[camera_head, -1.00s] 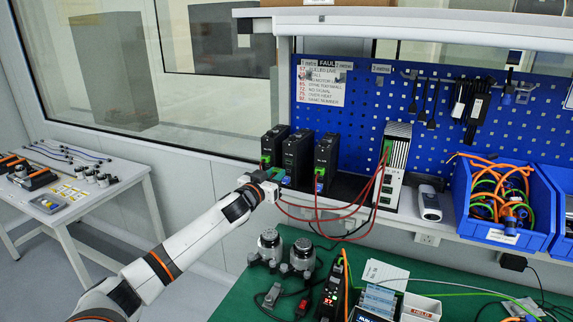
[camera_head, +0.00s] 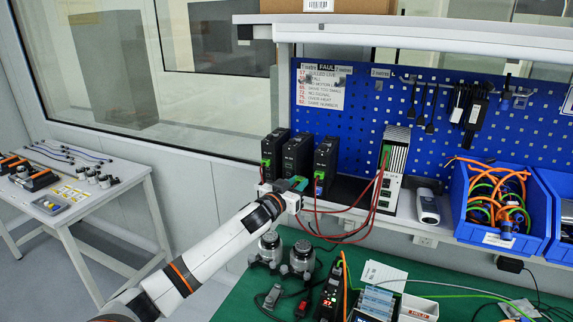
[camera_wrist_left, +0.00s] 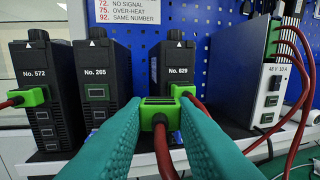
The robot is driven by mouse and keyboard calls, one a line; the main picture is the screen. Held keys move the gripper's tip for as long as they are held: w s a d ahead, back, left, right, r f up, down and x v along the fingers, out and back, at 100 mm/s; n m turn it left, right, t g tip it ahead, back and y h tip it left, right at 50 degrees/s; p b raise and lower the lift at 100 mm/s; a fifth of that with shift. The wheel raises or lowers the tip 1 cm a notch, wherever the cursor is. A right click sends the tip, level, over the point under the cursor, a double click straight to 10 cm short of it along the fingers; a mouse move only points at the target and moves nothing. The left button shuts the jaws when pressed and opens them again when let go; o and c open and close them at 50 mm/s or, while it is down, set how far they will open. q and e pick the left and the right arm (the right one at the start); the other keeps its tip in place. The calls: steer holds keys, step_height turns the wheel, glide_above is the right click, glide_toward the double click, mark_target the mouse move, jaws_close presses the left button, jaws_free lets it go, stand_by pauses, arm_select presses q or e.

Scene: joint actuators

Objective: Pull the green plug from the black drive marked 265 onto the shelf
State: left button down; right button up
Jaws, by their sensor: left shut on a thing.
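The black drive marked 265 (camera_wrist_left: 102,95) is the middle of three black drives on the shelf (camera_head: 350,190); it also shows in the head view (camera_head: 297,152). Its visible front carries no green plug. My left gripper (camera_head: 293,185) is shut on a green plug (camera_wrist_left: 158,112) with a red cable. The plug is in front of the drives, between 265 and 629 in the left wrist view, and looks apart from them. The teal fingers hide the lower fronts of the drives. My right gripper is not in view.
Drive 572 (camera_wrist_left: 40,85) stands left with its own green plug (camera_wrist_left: 28,97). Drive 629 (camera_wrist_left: 177,58) stands right with another green plug (camera_wrist_left: 182,90). A power supply (camera_head: 393,165) with red cables and a grey device (camera_head: 428,205) stand further right. Motors (camera_head: 302,255) sit on the green bench below.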

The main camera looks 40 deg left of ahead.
mark_target(337, 202)
arm_select(q)
steer(key=w+d+m+h, duration=0.15)
steer(key=w+d, duration=0.25)
steer(key=d, duration=0.6)
steer(key=shift+h, duration=0.35)
steer(key=w+a+f+b, duration=0.1)
steer(key=w+f+b, duration=0.1)
steer(key=w+a+f+b, duration=0.1)
steer(key=w+f+b, duration=0.2)
steer(key=w+a+f+b, duration=0.1)
steer(key=w+f+b, duration=0.1)
steer(key=w, duration=0.1)
steer(key=shift+w+a+f, duration=0.15)
steer(key=shift+w+a, duration=0.05)
steer(key=shift+s+f+b, duration=0.1)
steer(key=shift+f+b, duration=0.35)
steer(key=shift+f, duration=0.2)
steer(key=c, duration=1.1)
jaws_free()
